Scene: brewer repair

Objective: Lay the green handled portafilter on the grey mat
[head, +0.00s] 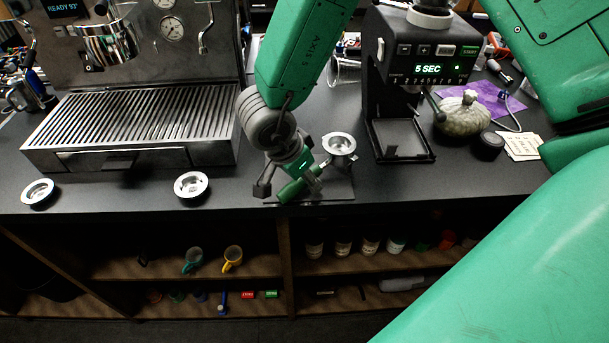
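The green handled portafilter (290,190) is at the counter's front edge, over the grey mat (342,190). Its round metal head (340,144) points back and right, and its green handle points toward the front left. My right gripper (291,186) reaches down over the handle with its fingers spread to either side. The left finger stands apart from the handle. The gripper covers part of the handle and mat, so I cannot tell whether every part of the portafilter touches the mat. My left gripper is not in view.
The espresso machine (130,125) stands at left, with two metal baskets (191,185) (38,191) in front. The grinder (415,75) stands right of the mat. A pale green gourd-like object (462,115), purple cloth (490,97) and cards (520,146) lie farther right. Shelves (180,268) are below.

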